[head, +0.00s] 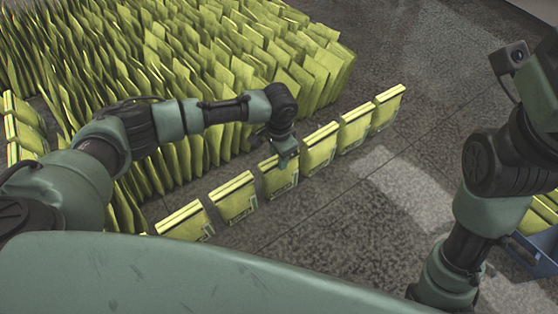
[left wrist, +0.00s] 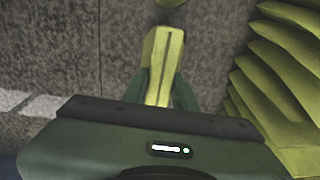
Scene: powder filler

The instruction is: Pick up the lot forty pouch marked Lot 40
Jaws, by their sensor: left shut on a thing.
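A row of several upright yellow-green pouches stands on the floor in the head view. My left gripper (head: 286,160) is shut on the top edge of one pouch (head: 279,180) in the middle of that row. In the left wrist view the narrow top of this pouch (left wrist: 164,60) sits between the two green fingers (left wrist: 162,92). The pouches carry small dark print, too small to read, so I cannot tell which is marked Lot 40. My right gripper is not in view; only my right arm shows.
Neighbouring pouches stand close on both sides, one at left (head: 233,198) and one at right (head: 319,148). A dense mass of pouches (head: 200,70) fills the floor behind. A blue crate (head: 540,253) holding pouches is at far right. The floor (head: 330,215) in front is clear.

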